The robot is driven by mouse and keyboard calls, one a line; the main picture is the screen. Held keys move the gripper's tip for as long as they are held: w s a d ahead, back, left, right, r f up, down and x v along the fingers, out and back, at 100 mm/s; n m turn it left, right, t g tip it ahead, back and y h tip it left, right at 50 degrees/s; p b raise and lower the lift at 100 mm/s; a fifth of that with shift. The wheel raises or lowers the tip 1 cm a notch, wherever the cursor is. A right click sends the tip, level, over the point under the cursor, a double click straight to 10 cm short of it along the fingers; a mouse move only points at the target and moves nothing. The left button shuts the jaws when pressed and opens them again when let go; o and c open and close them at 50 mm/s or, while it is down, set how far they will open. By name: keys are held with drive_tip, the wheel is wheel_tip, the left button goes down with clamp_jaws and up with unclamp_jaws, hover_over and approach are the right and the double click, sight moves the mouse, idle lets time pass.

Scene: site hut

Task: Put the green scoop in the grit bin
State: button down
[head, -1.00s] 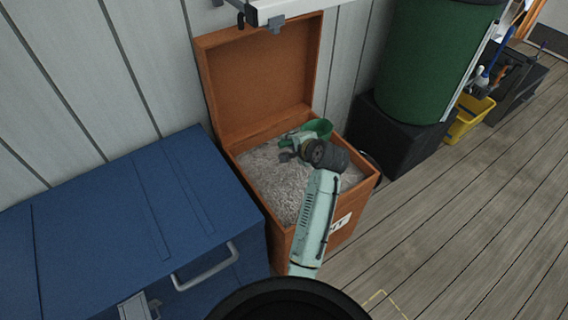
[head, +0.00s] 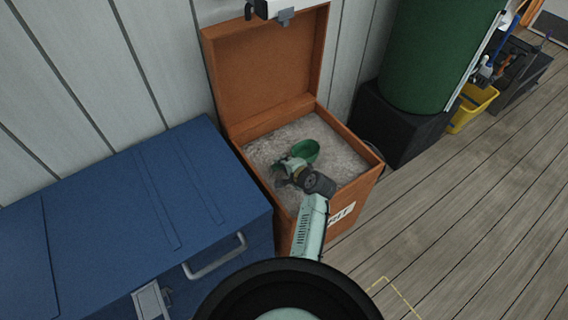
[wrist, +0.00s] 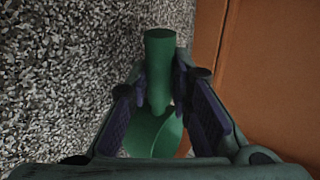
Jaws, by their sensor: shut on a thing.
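The orange-brown grit bin (head: 262,57) stands open, its lid leaning back against the wall and grey grit (head: 340,157) inside. The green scoop (head: 306,151) is over the grit, inside the bin's outline in the head view. My gripper (head: 285,176) is shut on the scoop. In the wrist view, the scoop's handle (wrist: 159,62) passes between my gripper's two fingers (wrist: 163,95), with its bowl (wrist: 150,135) nearer the camera. Grit fills the left of that view and a bin wall (wrist: 265,60) the right. I cannot tell whether the scoop touches the grit.
A blue chest (head: 110,215) stands close on the left of the bin. A black box (head: 402,125) with a green barrel (head: 440,55) on it is to the right. A yellow bucket (head: 472,107) stands beyond. The wooden floor at right is clear.

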drive_tip(key=c, duration=1.5)
unclamp_jaws()
drive_tip(key=shift+o, duration=0.2)
